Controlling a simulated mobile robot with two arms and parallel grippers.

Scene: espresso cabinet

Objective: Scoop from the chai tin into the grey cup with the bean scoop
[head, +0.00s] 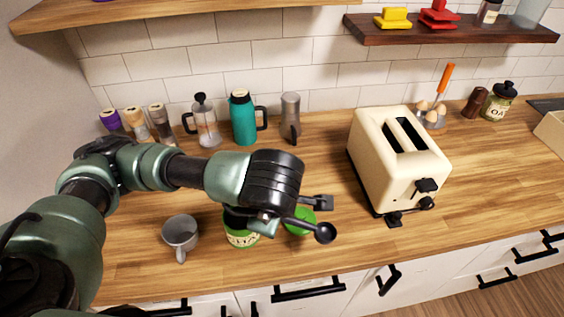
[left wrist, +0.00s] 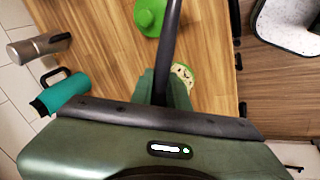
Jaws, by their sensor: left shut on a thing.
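The green chai tin (head: 241,236) with a cream label stands near the counter's front edge, its top hidden behind my left gripper. In the left wrist view its label (left wrist: 183,74) shows past the gripper. The grey cup (head: 181,233) stands upright to its left, handle toward the front. My left gripper (head: 266,224) is shut on the dark bean scoop (head: 325,233), whose round end sticks out to the right, above the counter. The scoop's dark handle also crosses the left wrist view (left wrist: 170,45). My right gripper is not in view.
A green lid (head: 301,224) lies on the counter right of the tin, partly under the scoop. A cream toaster (head: 399,165) stands to the right. A teal flask (head: 243,119), a French press (head: 206,127) and a grey pitcher (head: 291,114) stand at the back.

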